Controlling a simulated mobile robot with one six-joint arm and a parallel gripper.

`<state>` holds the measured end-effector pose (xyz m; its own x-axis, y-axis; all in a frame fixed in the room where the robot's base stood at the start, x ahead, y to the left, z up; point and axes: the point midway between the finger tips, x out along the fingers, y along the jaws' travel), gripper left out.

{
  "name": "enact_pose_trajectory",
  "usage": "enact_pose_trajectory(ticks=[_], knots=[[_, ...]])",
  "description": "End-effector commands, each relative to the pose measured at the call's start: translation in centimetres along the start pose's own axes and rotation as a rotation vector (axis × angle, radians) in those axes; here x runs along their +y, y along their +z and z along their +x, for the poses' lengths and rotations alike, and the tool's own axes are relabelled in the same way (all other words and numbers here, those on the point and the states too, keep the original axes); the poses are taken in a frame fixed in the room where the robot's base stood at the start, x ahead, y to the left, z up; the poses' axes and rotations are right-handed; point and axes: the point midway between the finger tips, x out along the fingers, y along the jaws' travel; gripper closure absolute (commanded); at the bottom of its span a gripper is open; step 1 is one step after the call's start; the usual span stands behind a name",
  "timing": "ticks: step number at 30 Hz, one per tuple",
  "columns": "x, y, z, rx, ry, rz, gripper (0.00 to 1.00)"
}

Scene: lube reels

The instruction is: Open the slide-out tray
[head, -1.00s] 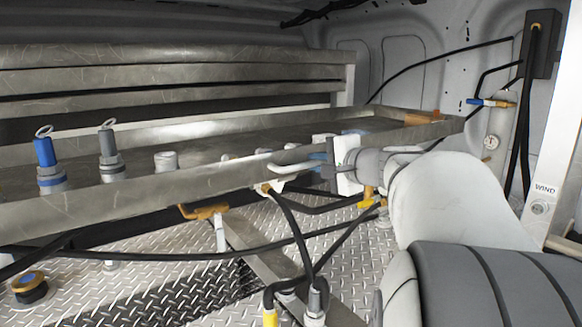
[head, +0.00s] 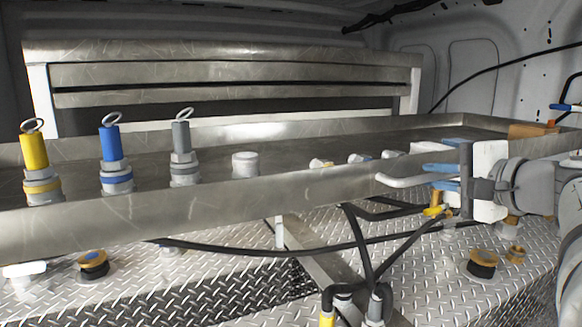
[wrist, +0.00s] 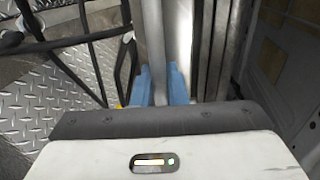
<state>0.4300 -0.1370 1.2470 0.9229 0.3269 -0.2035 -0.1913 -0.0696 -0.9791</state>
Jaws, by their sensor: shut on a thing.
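The slide-out tray (head: 130,218) is a long, shallow metal tray with a raised rim, running across the head view. A pale bent handle (head: 398,181) sticks out from its front rim, right of centre. My gripper (head: 442,177) comes in from the right, its blue fingers shut on the handle. In the wrist view, the blue fingertips (wrist: 161,85) are on both sides of a grey bar, and the tray's metal edge runs away beyond them. My palm hides part of the handle.
Yellow (head: 34,152), blue (head: 110,145) and grey (head: 181,137) ringed fittings stand in the tray. Black hoses (head: 362,240) hang below it over the diamond-plate floor (head: 200,285). Capped floor fittings stand at left (head: 92,264) and right (head: 482,264). A slatted metal panel (head: 240,75) stands behind.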

Motion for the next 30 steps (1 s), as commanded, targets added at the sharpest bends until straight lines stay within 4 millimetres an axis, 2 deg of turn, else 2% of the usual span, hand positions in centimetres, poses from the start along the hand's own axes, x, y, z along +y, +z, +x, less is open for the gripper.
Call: enact_pose_trajectory(ticks=[9,10,15,24,30], knots=[[0.0,0.2,0.2,-0.003,0.001,-0.001,1.00],[0.0,0.2,0.2,-0.004,0.001,-0.001,0.85],[0.0,0.2,0.2,-0.005,0.000,-0.001,0.71],[-0.1,0.2,0.0,-0.005,-0.001,-0.002,0.70],[-0.1,0.2,-2.0,-0.001,-0.001,-0.003,0.70]])
